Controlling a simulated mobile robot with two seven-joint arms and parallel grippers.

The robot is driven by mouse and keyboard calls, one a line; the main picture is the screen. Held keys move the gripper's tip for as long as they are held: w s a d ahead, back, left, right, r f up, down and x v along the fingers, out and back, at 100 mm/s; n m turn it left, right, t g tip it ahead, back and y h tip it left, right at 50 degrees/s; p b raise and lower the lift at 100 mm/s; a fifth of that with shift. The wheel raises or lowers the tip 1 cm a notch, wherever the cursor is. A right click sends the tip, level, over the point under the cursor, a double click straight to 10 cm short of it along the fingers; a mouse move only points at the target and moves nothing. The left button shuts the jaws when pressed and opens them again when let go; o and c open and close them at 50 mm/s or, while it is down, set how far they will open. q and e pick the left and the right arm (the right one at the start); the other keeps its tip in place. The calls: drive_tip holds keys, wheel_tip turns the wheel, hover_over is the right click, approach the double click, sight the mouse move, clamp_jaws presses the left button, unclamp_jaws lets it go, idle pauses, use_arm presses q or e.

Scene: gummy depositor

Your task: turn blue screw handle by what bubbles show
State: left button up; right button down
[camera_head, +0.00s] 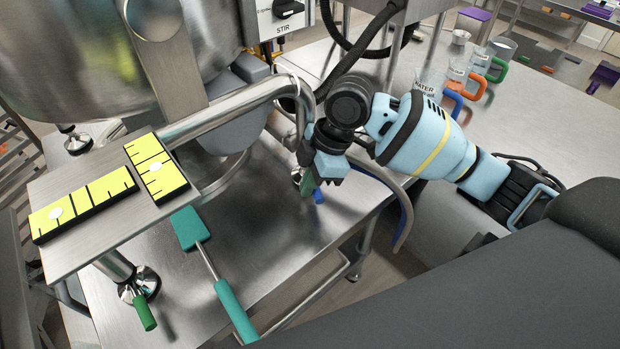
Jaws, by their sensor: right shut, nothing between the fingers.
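Two yellow levels with black marks lie on a steel plate. The left level (95,198) has its white bubble well toward its left end. The other level (165,181) has its bubble near the middle. A small blue handle (319,196) shows just below my right gripper (318,175), partly hidden by it. A green piece shows beside it; I cannot tell what it belongs to. My right gripper is shut and empty, close to the blue handle; contact is unclear. A green handle (145,313) sits at the front-left foot. My left gripper is not in view.
A steel kettle (60,60) and its curved pipe (225,112) stand behind the levels. A teal spatula (235,310) lies on the steel table (270,240). Jugs with coloured handles (475,85) stand at the back right. A black hose hangs above my right gripper.

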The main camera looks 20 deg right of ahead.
drive_tip(key=shift+d+n+p, duration=0.3)
drive_tip(key=shift+d+n, duration=0.2)
drive_tip(key=shift+d, duration=0.2)
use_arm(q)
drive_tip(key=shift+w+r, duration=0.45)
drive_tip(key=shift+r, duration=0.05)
use_arm(e)
drive_tip(key=shift+s, duration=0.1)
drive_tip(key=shift+f, duration=0.1)
